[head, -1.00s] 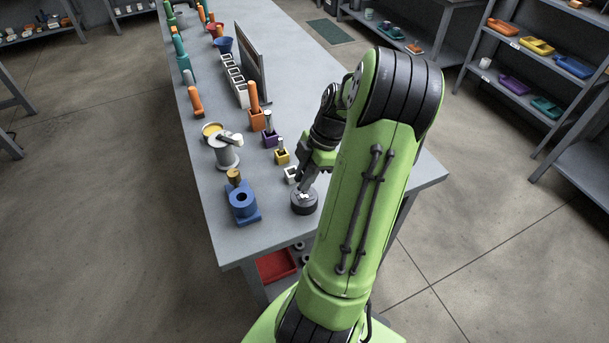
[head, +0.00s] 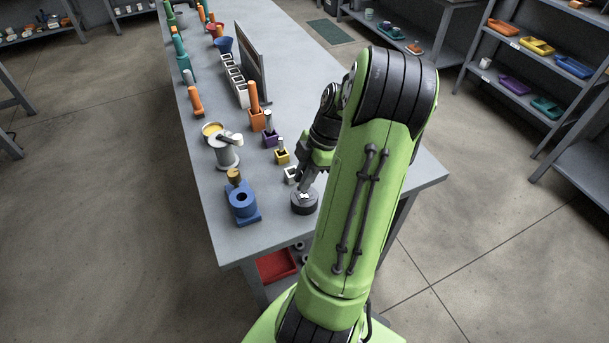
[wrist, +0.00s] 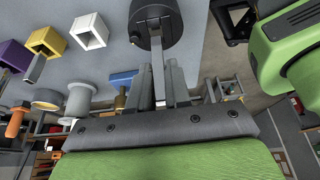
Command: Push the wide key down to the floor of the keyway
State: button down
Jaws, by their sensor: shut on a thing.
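A dark round block (head: 304,205) stands near the front end of the bench, with pale slots in its top. It also shows at the top of the wrist view (wrist: 172,32). The wide key (wrist: 157,60) is a flat, pale metal bar. My gripper (wrist: 158,78) is shut on it. The key's far end meets the block's slotted face; how deep it sits in the keyway cannot be told. In the head view my gripper (head: 308,178) is just above the block, and its fingers mostly hide the key.
A small white square holder (head: 291,175) stands close behind the block, with a yellow holder (head: 282,157) beyond. A blue fixture (head: 242,202) and a grey spool-like stand (head: 227,155) are to the left. Bare bench top (head: 262,235) lies in front.

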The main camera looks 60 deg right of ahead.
aim_at(305, 192)
jog(key=shift+f, duration=0.15)
jog(key=shift+f+b, duration=0.3)
jog(key=shift+b, duration=0.1)
jog(key=shift+f+b, duration=1.45)
jog(key=shift+f, duration=0.25)
jog(key=c, duration=1)
grip_release()
jog(key=shift+r, duration=0.1)
jog(key=shift+d+r, duration=0.15)
jog(key=shift+r, duration=0.2)
jog(key=p+v, duration=0.6)
jog(key=v, duration=0.9)
jog(key=shift+s+p, duration=0.15)
jog(key=shift+p, duration=0.15)
